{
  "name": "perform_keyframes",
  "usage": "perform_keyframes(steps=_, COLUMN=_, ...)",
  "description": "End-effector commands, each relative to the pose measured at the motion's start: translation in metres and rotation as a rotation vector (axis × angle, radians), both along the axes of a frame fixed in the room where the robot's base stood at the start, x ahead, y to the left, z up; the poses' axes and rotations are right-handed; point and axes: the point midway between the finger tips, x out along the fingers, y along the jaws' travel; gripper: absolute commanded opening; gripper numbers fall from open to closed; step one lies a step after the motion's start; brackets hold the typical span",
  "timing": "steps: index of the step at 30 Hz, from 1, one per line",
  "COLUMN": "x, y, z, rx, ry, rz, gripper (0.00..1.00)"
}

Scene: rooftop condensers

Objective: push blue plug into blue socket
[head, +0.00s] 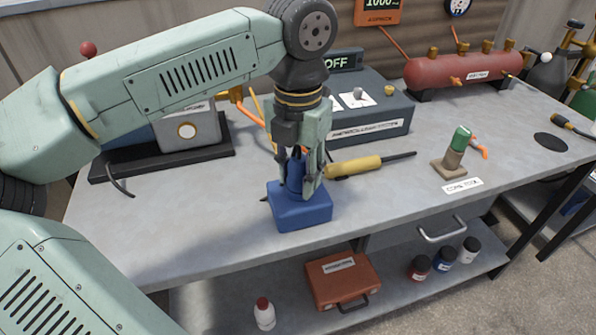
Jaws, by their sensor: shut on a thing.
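My gripper (302,172) points down over the middle of the bench and is shut on the blue plug (295,178). The plug is upright between the fingers, which hide part of it. The blue socket (300,208) is a blue block near the front of the grey bench, directly below the plug. The plug's lower end meets the top of the block; I cannot tell how deep it sits.
A yellow-handled tool (355,166) lies just right of my gripper. A dark control box (370,112) stands behind. A green-topped piece (459,140) on a wooden base stands further right. The bench front right of the socket is clear.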

Motion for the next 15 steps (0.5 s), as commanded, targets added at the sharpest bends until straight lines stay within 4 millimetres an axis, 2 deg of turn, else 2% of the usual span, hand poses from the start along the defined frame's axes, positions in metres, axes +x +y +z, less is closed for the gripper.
perform_keyframes(steps=8, x=0.0, y=0.0, z=-0.0006, rx=0.0, ry=0.0, rz=0.0, gripper=0.03)
perform_keyframes(steps=9, x=0.0, y=0.0, z=-0.0006, rx=0.0, ry=0.0, rz=0.0, gripper=0.35)
perform_keyframes(steps=15, x=0.0, y=0.0, z=-0.0006, rx=0.0, ry=0.0, rz=0.0, gripper=0.48)
